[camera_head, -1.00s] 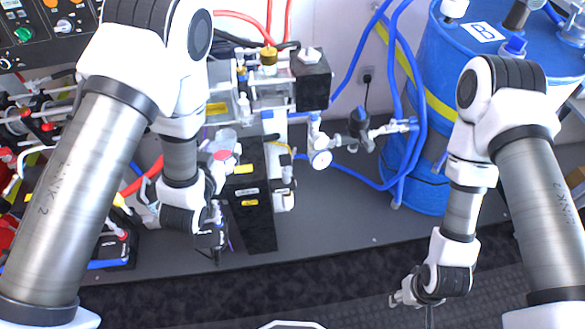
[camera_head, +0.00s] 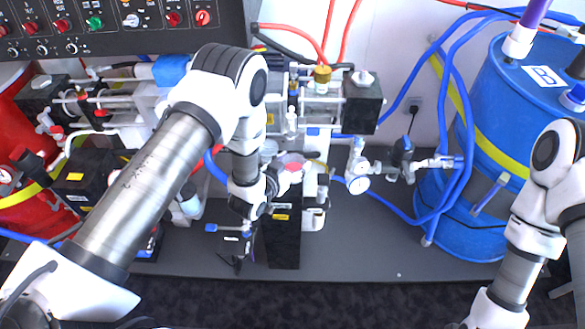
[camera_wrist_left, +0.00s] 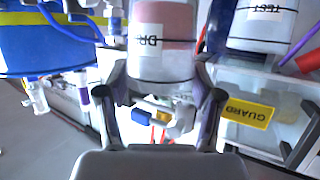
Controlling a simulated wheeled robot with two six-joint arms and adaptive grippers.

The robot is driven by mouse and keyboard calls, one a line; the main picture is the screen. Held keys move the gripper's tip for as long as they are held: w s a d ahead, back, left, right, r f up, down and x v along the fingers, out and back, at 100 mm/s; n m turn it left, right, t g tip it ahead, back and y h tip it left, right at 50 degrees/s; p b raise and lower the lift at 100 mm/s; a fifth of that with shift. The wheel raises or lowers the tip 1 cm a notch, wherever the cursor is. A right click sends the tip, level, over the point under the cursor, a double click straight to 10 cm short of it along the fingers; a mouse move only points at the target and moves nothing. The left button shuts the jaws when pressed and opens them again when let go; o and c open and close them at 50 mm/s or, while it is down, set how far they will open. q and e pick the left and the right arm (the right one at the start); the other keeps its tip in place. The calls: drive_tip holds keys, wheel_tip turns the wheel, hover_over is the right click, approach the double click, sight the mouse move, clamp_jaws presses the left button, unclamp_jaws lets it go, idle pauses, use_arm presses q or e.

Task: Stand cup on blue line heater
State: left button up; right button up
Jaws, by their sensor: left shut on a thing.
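A pale cup with a pink band and a label reading "DR" (camera_wrist_left: 165,45) is between the fingers of my left gripper (camera_wrist_left: 163,90) in the left wrist view. The gripper is shut on it. In the head view my left gripper (camera_head: 272,182) is in front of the machine, with the cup's pink part (camera_head: 291,161) just right of it. A tall black box with yellow labels (camera_head: 285,238) stands below the cup; whether this is the blue line heater I cannot tell. Whether the cup touches anything beneath is hidden. My right gripper is outside the head view.
Blue hoses (camera_head: 452,120) run to a blue drum (camera_head: 490,150) on the right. A pressure gauge (camera_head: 359,185) sits right of the cup. A control panel (camera_head: 130,22) is at upper left. A container labelled "TEST" (camera_wrist_left: 264,22) and a yellow "GUARD" sign (camera_wrist_left: 249,110) are close by.

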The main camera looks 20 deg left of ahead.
use_arm(q)
wheel_tip(320, 180, down, 3)
drive_tip(key=shift+s+r, duration=0.1)
drive_tip(key=shift+s, duration=0.05)
drive_tip(key=shift+f, duration=0.35)
drive_tip(key=o, duration=1.3)
drive_tip(key=shift+r, duration=0.15)
drive_tip(key=shift+s+r, duration=0.1)
drive_tip(key=shift+s, duration=0.1)
drive_tip(key=b+v, duration=0.2)
drive_tip(key=v, duration=0.9)
drive_tip(key=s+a+f+n+g+y, duration=0.1)
drive_tip(key=s+f+g, duration=0.2)
drive_tip(key=s, duration=0.5)
drive_tip(key=s+a+f+n+g+y, duration=0.1)
drive_tip(key=s+a+f+g, duration=0.1)
drive_tip(key=s+f+g, duration=0.2)
drive_tip(key=s+a+f+n+g+y, duration=0.1)
drive_tip(key=s+f+g, duration=0.3)
drive_tip(key=s, duration=0.8)
drive_tip(key=a+g, duration=0.1)
drive_tip(key=g, duration=0.1)
drive_tip(key=shift+s+g, duration=0.35)
drive_tip(key=shift+g, duration=0.05)
